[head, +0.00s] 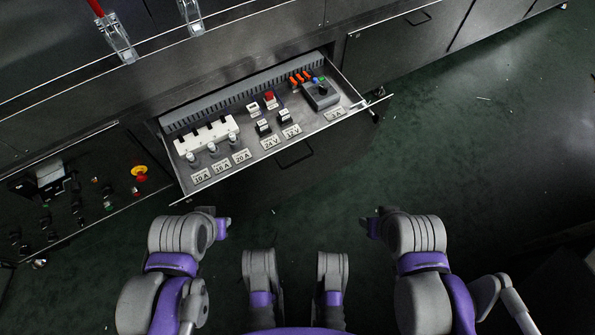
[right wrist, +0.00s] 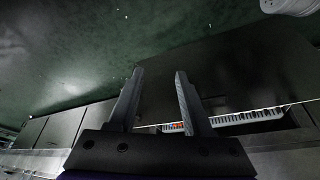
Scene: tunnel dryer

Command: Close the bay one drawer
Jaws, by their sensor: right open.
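The open drawer (head: 325,146) juts out from the dark cabinet in the head view, its dark front and handle (head: 293,155) facing me. It holds a white block with cylindrical parts (head: 206,135), small switches, orange parts and a grey box with a knob (head: 320,95), above printed labels. I cannot read a bay number on it. My right gripper (right wrist: 157,75) is open and empty in the right wrist view. Part of the drawer's contents (right wrist: 245,117) shows beyond its fingers, apart from them.
A control panel with a red and yellow emergency stop (head: 139,174) is left of the drawer. A closed cabinet front (head: 405,45) is to its right. Metal latches (head: 122,45) are above. Green floor (head: 470,150) is open in front and to the right.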

